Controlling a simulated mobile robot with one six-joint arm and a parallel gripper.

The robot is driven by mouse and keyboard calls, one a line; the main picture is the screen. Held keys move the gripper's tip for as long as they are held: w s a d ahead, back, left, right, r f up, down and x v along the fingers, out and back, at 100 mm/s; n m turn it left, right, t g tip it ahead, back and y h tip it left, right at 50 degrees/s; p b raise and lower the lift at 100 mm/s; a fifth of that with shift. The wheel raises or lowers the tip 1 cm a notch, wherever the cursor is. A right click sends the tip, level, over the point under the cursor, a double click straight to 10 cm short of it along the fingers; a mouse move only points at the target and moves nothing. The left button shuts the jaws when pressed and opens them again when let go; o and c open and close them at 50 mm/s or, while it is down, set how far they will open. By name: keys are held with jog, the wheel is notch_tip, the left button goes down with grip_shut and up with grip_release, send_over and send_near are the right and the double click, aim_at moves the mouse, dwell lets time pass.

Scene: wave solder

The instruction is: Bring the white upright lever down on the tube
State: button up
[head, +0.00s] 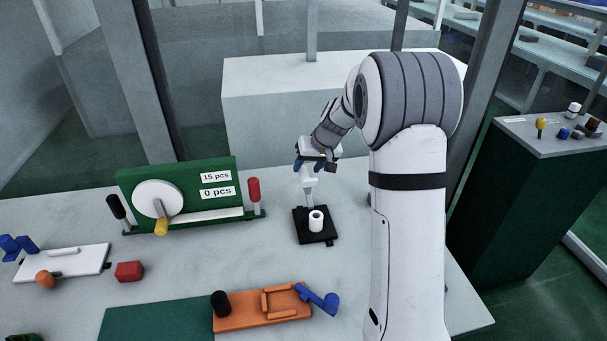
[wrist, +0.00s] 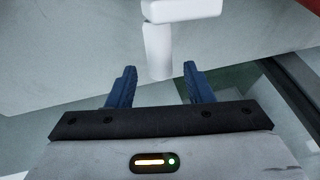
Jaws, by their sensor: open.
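A small white press stands on a black base plate (head: 327,236) on the table. A white tube (head: 316,221) stands upright on that plate. The press's white post (head: 309,188) rises behind the tube to near my gripper (head: 312,163). In the wrist view a white lever (wrist: 158,52) with a white block (wrist: 182,10) at its far end points towards me. Its near end shows between the two blue fingers of my gripper (wrist: 160,67). The fingers are apart, with a gap on both sides of the lever. My wrist partly hides the top of the press in the head view.
A green panel (head: 200,172) with a white wheel stands left of the press. An orange fixture (head: 252,318) with a blue handle lies in front. A red block (head: 129,271) and a white board (head: 70,262) lie further left. The table around the black plate is clear.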

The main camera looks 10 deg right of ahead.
aim_at(305, 171)
jog(key=shift+x, duration=2.25)
jog(key=shift+c, duration=0.4)
grip_shut()
